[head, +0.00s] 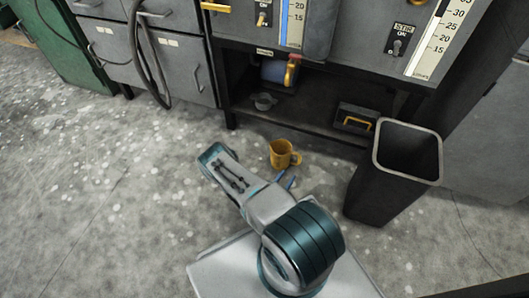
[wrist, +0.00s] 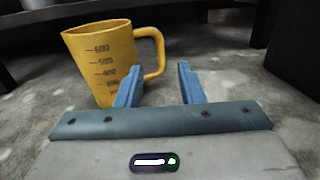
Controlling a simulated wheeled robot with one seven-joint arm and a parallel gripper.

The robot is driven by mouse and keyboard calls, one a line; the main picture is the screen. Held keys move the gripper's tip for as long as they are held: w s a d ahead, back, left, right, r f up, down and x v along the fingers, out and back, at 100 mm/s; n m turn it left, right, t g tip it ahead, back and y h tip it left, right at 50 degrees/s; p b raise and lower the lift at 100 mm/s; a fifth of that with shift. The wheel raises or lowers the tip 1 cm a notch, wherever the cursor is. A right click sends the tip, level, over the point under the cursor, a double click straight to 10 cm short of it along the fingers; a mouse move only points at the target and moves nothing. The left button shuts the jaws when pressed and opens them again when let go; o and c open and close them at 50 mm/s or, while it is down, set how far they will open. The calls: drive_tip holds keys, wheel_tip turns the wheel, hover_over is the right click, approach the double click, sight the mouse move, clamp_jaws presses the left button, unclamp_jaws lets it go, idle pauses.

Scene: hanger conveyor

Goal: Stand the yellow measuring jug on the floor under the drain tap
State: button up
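The yellow measuring jug (head: 280,156) stands upright on the floor in front of the low shelf. In the wrist view the jug (wrist: 98,60) shows its printed scale, with its handle on the right. The drain tap (head: 291,72), yellow with a reddish part, hangs under the machine, above and behind the jug in the head view. My gripper (head: 286,181) is low, on the near side of the jug. In the wrist view my gripper (wrist: 159,68) is open, with the handle seen beyond the gap and the left finger overlapping the jug. I cannot tell whether they touch.
A tall dark bin (head: 392,190) stands right of the jug. Hoses hang at the left. The floor at left is clear.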

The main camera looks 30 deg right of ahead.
drive_tip(key=w+a+r+m+g+y, duration=0.15)
drive_tip(key=r+m+g, duration=0.55)
drive_tip(key=r, duration=0.7)
drive_tip(key=w+a+r+m+g, duration=0.15)
drive_tip(key=r+m+g, duration=0.55)
drive_tip(key=r, duration=0.7)
drive_tip(key=s+a+r+m+t+y, duration=0.3)
drive_tip(key=s+a+r+m+y, duration=0.2)
drive_tip(key=a+r, duration=0.4)
drive_tip(key=s+a+r+m+t+y, duration=0.3)
drive_tip(key=s+a+r+y, duration=0.5)
drive_tip(key=r, duration=0.7)
drive_tip(key=shift+s+a+m+t+y, duration=0.2)
drive_tip(key=shift+a+m+t+y, duration=0.2)
drive_tip(key=shift+a+m+y, duration=0.4)
